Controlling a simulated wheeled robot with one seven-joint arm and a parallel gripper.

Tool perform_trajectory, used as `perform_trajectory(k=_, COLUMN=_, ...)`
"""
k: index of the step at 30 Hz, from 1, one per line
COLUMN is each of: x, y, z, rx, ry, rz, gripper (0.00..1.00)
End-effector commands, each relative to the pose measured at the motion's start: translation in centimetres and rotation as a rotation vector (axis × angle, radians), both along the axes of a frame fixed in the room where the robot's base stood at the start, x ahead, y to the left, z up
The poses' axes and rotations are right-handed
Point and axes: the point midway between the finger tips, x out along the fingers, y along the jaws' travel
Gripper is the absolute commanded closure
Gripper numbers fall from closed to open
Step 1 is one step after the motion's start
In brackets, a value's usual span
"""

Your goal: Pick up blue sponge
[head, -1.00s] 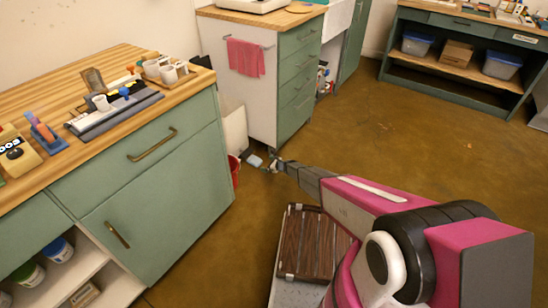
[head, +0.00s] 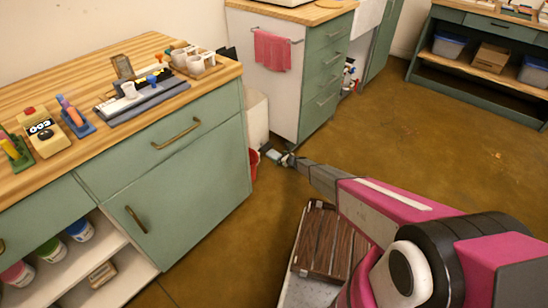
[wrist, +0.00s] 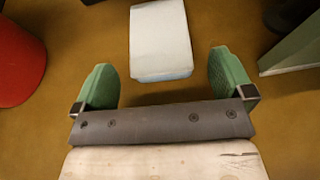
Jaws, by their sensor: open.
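The blue sponge is a pale, whitish-blue block (wrist: 161,40), with a bluer near edge, over the brown floor in the wrist view. It lies ahead of my gripper (wrist: 162,60), its near end in the gap between the two green fingertips, with space on both sides. My gripper is open and holds nothing. In the head view the sponge (head: 272,154) shows small and light blue just left of my gripper (head: 284,159), low near the floor.
A red bucket (head: 254,164) stands left of the sponge; its side also shows in the wrist view (wrist: 18,62). Open floor (head: 450,150) lies to the right.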

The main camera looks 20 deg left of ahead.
Motion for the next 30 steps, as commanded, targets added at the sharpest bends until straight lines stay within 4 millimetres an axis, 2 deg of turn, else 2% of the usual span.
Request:
perform_trajectory(k=1, x=0.6, y=0.9, z=-0.5, rx=0.000, ry=0.000, rz=0.001, gripper=0.01)
perform_trajectory(k=4, x=1.0, y=1.8, z=-0.9, rx=0.000, ry=0.000, rz=0.001, gripper=0.01)
perform_trajectory(k=11, x=1.0, y=2.0, z=-0.9, rx=0.000, ry=-0.001, rz=0.000, gripper=0.01)
perform_trajectory(k=12, x=1.0, y=2.0, z=-0.9, rx=0.000, ry=-0.001, rz=0.000, gripper=0.04)
perform_trajectory(k=14, x=1.0, y=2.0, z=-0.9, rx=0.000, ry=-0.001, rz=0.000, gripper=0.24)
perform_trajectory(k=15, x=1.0, y=2.0, z=-0.9, rx=0.000, ry=-0.001, rz=0.000, gripper=0.37)
perform_trajectory(k=17, x=1.0, y=2.0, z=-0.9, rx=0.000, ry=-0.001, rz=0.000, gripper=0.53)
perform_trajectory(k=20, x=1.0, y=2.0, z=-0.8, rx=0.000, ry=-0.001, rz=0.000, gripper=0.54)
perform_trajectory(k=21, x=1.0, y=2.0, z=-0.8, rx=0.000, ry=-0.001, rz=0.000, gripper=0.57)
perform_trajectory(k=30, x=1.0, y=1.9, z=-0.6, rx=0.000, ry=-0.001, rz=0.000, gripper=0.57)
